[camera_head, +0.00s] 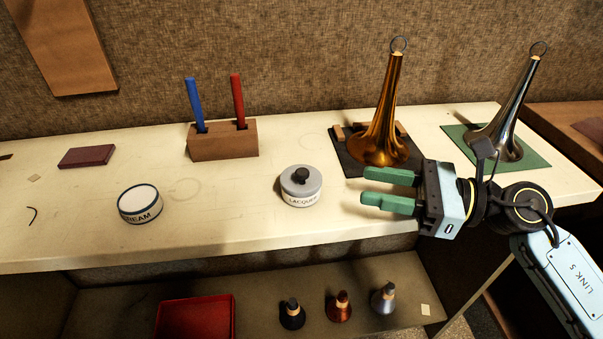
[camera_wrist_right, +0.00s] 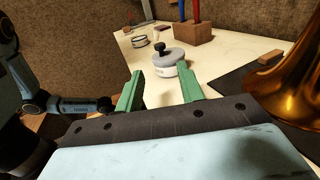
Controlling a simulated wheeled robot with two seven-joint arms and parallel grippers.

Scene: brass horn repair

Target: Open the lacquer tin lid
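The lacquer tin (camera_head: 300,199) stands upright on the bench, white with a "LACQUER" label. Its grey lid (camera_head: 301,183) with a black knob (camera_head: 302,175) sits on top of it. My right gripper (camera_head: 364,187) has green fingers, is open and empty, and is to the right of the tin, apart from it, pointing left. In the right wrist view the tin (camera_wrist_right: 166,71) and its knob (camera_wrist_right: 160,48) show ahead, beyond and between the two spread fingers (camera_wrist_right: 160,82). My left gripper is not in the head view.
A cream tin (camera_head: 139,205) stands left of the lacquer tin. Behind are a wooden block (camera_head: 222,142) holding blue and red sticks, a brass horn (camera_head: 383,130) on a dark mat and a silver horn (camera_head: 502,120) on a green mat. A red tray (camera_head: 196,320) and small cones (camera_head: 340,310) occupy a lower shelf.

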